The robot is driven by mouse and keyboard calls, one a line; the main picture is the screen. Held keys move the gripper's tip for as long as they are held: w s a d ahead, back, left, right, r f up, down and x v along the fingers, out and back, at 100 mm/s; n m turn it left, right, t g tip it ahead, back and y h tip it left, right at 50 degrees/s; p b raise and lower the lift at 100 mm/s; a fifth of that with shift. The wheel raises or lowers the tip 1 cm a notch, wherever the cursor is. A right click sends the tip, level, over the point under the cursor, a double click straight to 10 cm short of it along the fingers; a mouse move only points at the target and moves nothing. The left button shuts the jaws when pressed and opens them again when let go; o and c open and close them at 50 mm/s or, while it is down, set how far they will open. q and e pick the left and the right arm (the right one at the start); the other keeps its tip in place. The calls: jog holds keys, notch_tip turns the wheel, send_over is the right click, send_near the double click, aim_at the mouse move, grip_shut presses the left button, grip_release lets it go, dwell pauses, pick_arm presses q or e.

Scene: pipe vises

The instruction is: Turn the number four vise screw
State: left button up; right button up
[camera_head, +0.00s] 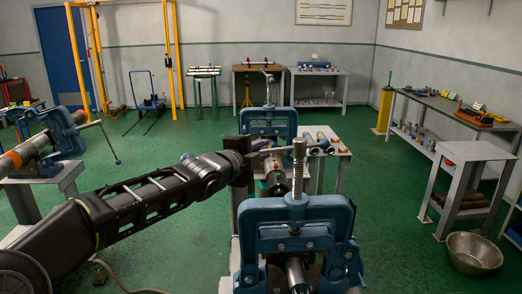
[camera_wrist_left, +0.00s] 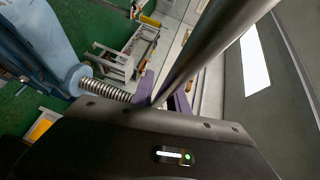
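The nearest blue vise (camera_head: 282,238) stands at the bottom centre of the head view. Its threaded vise screw (camera_head: 297,207) rises upright, with a bar handle (camera_head: 322,144) running sideways through its top. No number is readable on it. My left gripper (camera_head: 256,152) is at the left part of this handle. In the left wrist view its purple fingers (camera_wrist_left: 164,92) lie on both sides of the steel bar (camera_wrist_left: 210,48) and look closed on it. The screw thread (camera_wrist_left: 112,90) and blue frame (camera_wrist_left: 38,45) show to the left there. My right gripper is out of view.
A second blue vise (camera_head: 268,124) stands just behind, and another (camera_head: 64,140) holds a pipe at the left. A small bench (camera_head: 463,152) and a metal bowl (camera_head: 474,251) stand at the right. Green floor (camera_head: 385,205) is clear between.

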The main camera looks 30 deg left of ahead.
pick_arm(q)
grip_shut()
jog(key=shift+f, duration=0.1)
dwell(0.9)
